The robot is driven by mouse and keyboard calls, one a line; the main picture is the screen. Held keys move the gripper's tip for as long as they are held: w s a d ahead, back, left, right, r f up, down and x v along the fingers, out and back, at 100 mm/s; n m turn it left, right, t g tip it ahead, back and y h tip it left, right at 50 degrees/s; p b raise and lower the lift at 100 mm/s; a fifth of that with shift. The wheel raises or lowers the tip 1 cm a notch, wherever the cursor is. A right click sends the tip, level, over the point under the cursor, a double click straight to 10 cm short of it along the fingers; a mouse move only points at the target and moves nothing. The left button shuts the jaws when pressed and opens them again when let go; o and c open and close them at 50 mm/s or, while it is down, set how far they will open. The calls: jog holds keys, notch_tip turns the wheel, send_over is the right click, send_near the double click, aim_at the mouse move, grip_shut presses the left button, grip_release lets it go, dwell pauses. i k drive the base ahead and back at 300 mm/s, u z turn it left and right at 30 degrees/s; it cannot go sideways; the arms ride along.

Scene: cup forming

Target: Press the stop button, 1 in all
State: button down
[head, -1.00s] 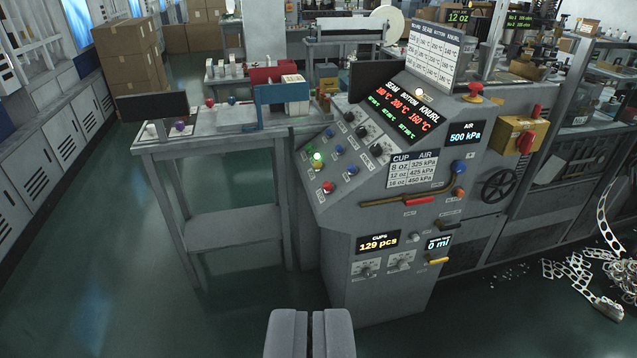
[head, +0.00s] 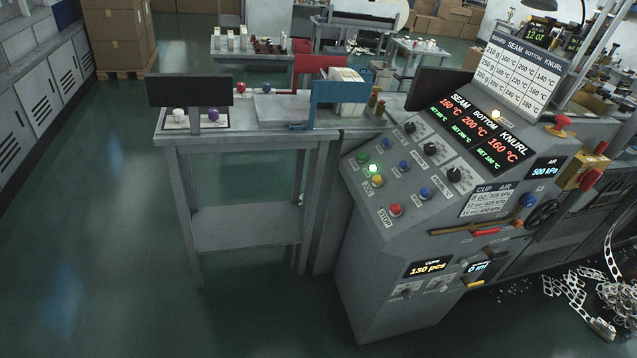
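The stop button is a small red push button (head: 396,210) at the lower edge of the sloped panel on the grey control console (head: 375,290), with a STOP label beside it. It stands uncovered with nothing touching it. A larger red mushroom knob on a yellow base (head: 562,121) sits higher up on the console's right side. My gripper is out of view now, so its fingers cannot be seen relative to the button.
A green-white lamp (head: 373,168) glows on the panel, near a yellow button (head: 377,182) and several blue ones. The counter (head: 428,267) reads 130 pcs. A grey table (head: 250,140) adjoins the console on the left. Floor in front is clear; metal scrap (head: 580,300) lies at right.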

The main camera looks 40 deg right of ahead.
aim_at(395, 208)
jog(key=z, duration=0.15)
jog(key=i, duration=1.3)
jog(key=z, duration=0.75)
